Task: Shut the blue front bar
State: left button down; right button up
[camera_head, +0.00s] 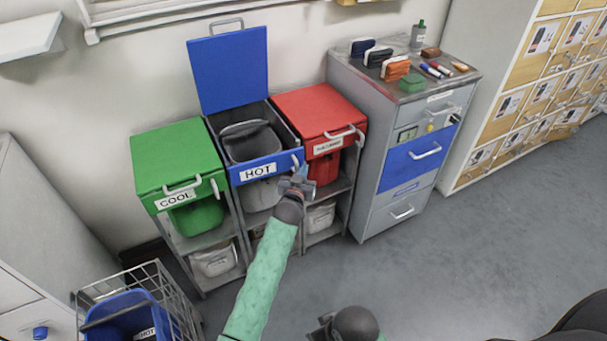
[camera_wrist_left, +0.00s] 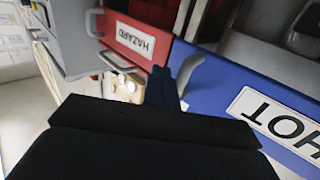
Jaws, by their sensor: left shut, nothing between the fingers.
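The blue front bar (camera_head: 239,177), labelled HOT, runs across the front of the middle cabinet. Its blue lid (camera_head: 229,68) stands raised, and a dark grey bin (camera_head: 253,145) shows behind the bar. I cannot tell whether the bar sits flush. My left gripper (camera_head: 300,172) is shut and empty at the bar's right end, close to a pale handle (camera_head: 295,163). In the left wrist view the bar (camera_wrist_left: 235,83) lies right of the shut fingers (camera_wrist_left: 172,85), with the grey handle (camera_wrist_left: 191,70) beside them. I cannot tell whether they touch. My right gripper (camera_head: 322,328) is partly cut off at the bottom.
A green COOL cabinet (camera_head: 176,155) stands left and a red HAZARD cabinet (camera_head: 315,107) right, both lids down. A grey drawer unit (camera_head: 370,130) carries small items. A wire cart (camera_head: 165,285) with a blue bin stands lower left. The floor at right is clear.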

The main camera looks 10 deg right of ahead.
pick_arm(q)
jog(key=shift+w, duration=0.4)
